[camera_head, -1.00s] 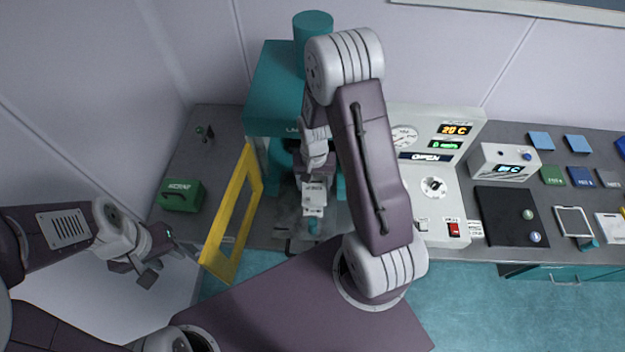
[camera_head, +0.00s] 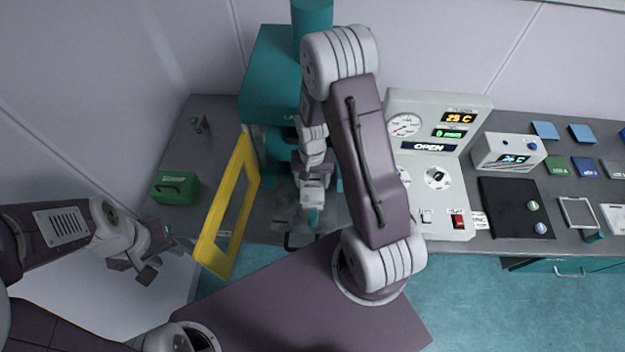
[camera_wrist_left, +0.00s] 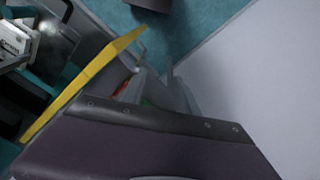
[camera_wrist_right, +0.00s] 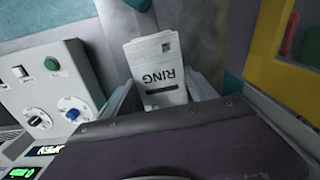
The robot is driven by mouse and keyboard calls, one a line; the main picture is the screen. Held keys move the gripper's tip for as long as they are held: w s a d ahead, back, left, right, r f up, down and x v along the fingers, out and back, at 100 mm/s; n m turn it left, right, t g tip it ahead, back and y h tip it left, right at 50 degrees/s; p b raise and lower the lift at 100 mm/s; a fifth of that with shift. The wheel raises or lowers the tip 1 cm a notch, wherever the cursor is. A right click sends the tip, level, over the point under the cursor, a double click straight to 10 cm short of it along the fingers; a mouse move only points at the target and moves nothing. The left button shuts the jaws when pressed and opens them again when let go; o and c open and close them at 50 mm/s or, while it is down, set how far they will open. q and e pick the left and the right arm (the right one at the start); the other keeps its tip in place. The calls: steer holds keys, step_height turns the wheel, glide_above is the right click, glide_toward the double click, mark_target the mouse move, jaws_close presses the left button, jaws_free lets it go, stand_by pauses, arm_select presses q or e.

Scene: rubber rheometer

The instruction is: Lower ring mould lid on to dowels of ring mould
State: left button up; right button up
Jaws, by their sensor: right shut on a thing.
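The white plate labelled RING (camera_wrist_right: 157,76), with a dark slot, sits between the fingers of my right gripper (camera_wrist_right: 162,100). I take it as the ring mould lid. In the head view, my right gripper (camera_head: 312,172) is shut on it inside the teal press (camera_head: 272,85), and a small labelled white face (camera_head: 313,196) shows there. My left gripper (camera_head: 142,262) is empty and looks open, left of the yellow guard.
The yellow guard frame (camera_head: 208,250) stands swung out left of the press. A green box (camera_head: 174,188) sits on the bench at left. The control panel (camera_head: 436,165) reading OPEN stands right of the press. A black mat (camera_head: 515,208) and sample pieces lie further right.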

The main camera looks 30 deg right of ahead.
steer(key=shift+s+r, duration=0.1)
steer(key=shift+s, duration=0.25)
steer(key=shift+w+f, duration=0.15)
steer(key=shift+f, duration=0.05)
steer(key=shift+f, duration=0.1)
stand_by(0.3)
steer(key=shift+f+b, duration=0.45)
steer(key=shift+b, duration=0.1)
steer(key=o, duration=1.8)
steer(key=shift+r, duration=0.1)
